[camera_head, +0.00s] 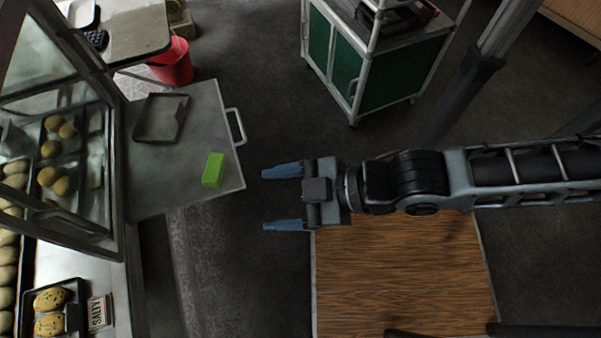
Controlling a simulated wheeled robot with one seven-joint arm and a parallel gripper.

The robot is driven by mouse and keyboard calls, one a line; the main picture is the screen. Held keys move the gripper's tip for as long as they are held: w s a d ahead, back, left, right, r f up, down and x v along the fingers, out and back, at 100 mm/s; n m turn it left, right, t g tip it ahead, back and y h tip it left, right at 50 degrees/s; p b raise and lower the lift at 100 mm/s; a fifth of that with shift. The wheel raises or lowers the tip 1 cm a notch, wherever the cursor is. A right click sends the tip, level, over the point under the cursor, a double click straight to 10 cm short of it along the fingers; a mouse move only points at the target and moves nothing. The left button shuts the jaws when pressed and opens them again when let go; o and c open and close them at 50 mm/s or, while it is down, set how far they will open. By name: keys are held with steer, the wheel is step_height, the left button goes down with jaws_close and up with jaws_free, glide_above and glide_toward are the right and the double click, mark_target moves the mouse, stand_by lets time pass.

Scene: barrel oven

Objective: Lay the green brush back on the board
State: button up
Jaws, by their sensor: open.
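The green brush (213,170) shows as a bright green block. It lies on a grey board (170,190) with a white handle on its right edge, near the board's right side. My gripper (283,199) is to the right of the board, its two blue fingers spread and pointing left. The gripper is open with nothing between the fingers, and it is apart from the brush.
A dark, shallow tray (160,118) lies on the board behind the brush. A glass case with buns (55,150) stands at the left. A red bucket (173,63) and a green cabinet (385,75) stand at the back. A wooden surface (400,275) lies below my arm.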

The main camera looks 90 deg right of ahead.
steer(key=s+r+m+t, duration=0.2)
steer(key=s+r, duration=0.1)
steer(key=r, duration=0.5)
steer(key=shift+a+r+y, duration=0.15)
steer(key=shift+a+y, duration=0.25)
